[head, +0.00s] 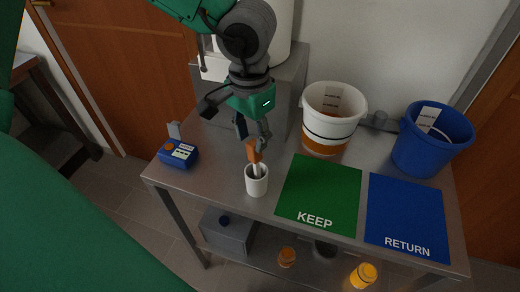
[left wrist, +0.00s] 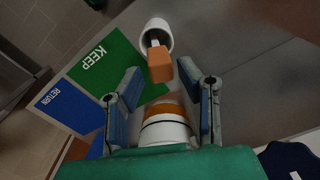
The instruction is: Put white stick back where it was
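A white stick (head: 257,169) with an orange block-like end (head: 252,151) stands tilted in a white cup (head: 257,186) on the metal table. In the left wrist view the orange end (left wrist: 160,66) points toward me and the white cup (left wrist: 157,34) is behind it; only a short part of the stick shows. My left gripper (head: 254,142) is above the cup, with its fingertips close to the orange end. In the left wrist view my left gripper (left wrist: 163,74) is open, with gaps between the orange end and both fingers. My right gripper is not in view.
A green KEEP mat (head: 318,190) and a blue RETURN mat (head: 405,215) lie right of the cup. Behind them stand a white-and-orange bucket (head: 330,112) and a blue bucket (head: 432,138). A blue device (head: 178,154) sits at the left edge. Bottles (head: 363,275) are on the lower shelf.

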